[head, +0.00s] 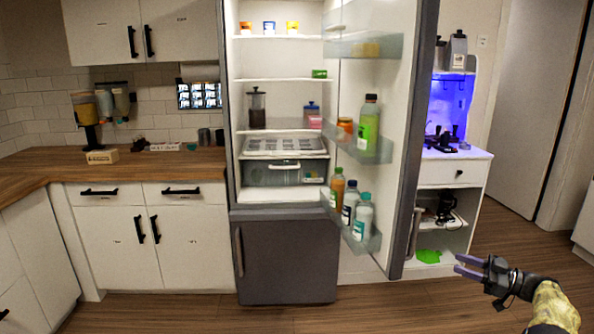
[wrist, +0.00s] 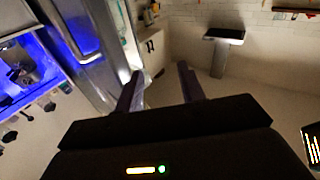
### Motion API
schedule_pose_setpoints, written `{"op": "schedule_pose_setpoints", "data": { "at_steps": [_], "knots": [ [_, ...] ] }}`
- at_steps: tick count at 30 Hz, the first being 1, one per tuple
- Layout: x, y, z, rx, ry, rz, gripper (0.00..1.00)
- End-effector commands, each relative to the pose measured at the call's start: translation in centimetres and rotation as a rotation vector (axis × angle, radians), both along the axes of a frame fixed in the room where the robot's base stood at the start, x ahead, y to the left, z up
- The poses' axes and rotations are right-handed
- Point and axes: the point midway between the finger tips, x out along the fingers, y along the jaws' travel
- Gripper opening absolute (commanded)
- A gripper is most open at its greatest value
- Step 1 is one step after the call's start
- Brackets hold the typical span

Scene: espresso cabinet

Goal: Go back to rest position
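My gripper (head: 466,267) is at the lower right of the head view, in front of the espresso cabinet (head: 455,172) and above the wooden floor. Its two purple-grey fingers are apart with nothing between them. In the wrist view the fingers (wrist: 160,88) also stand apart and empty, pointing into the room. The espresso cabinet is white with a blue-lit niche, and it shows at the left of the wrist view as a blue glow (wrist: 68,35). The gripper touches nothing that I can see.
The fridge (head: 283,120) stands with its upper door (head: 385,50) swung open toward the cabinet, bottles on its shelves. A wooden counter (head: 130,165) with drawers runs along the left. A green item (head: 428,256) lies on the cabinet's bottom shelf. The floor (head: 400,305) in front is clear.

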Motion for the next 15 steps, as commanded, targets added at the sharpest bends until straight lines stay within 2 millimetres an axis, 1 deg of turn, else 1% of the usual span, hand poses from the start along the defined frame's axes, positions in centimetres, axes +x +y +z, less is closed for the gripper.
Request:
{"op": "schedule_pose_setpoints", "data": {
  "at_steps": [1,5,8,9,12,15],
  "knots": [
    [1.1,0.8,0.9,0.004,-0.014,-0.022,0.39],
    [4.0,2.7,3.3,0.018,-0.050,-0.107,0.39],
    [6.7,4.5,5.5,0.030,-0.072,-0.201,0.39],
    [7.9,5.5,6.5,0.035,-0.077,-0.247,0.39],
    [10.4,7.8,8.6,0.039,-0.073,-0.374,0.39],
    [12.1,10.1,10.0,0.034,-0.046,-0.497,0.39]
  ]
}}
